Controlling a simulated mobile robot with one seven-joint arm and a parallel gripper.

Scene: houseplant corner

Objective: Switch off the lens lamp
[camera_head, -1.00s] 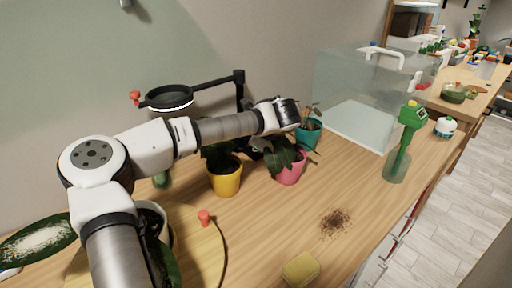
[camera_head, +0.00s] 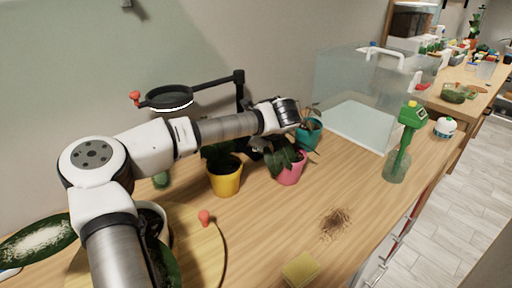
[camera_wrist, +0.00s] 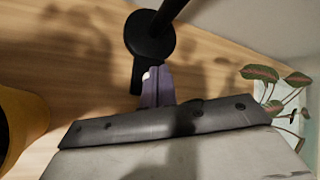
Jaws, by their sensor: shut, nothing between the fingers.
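The lens lamp (camera_head: 169,98) is a dark ring lens on a jointed black arm (camera_head: 210,82) at the back wall. A bright white line shows along the ring's lower rim. In the wrist view its black post and round base (camera_wrist: 150,38) stand on the wood. A dark bar with a small pale spot (camera_wrist: 146,76) reaches from the base towards my gripper. My gripper (camera_wrist: 157,88) is shut and empty, its fingertips close beside that bar. I cannot tell whether they touch. In the head view the fingers are largely hidden behind plants.
A yellow pot (camera_head: 225,180), a pink pot (camera_head: 289,170) and a teal pot (camera_head: 308,135) with plants stand close around my gripper. A glass tank (camera_head: 350,85) is to the right. Spilled soil (camera_head: 335,221) and a yellow sponge (camera_head: 300,270) lie at the front.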

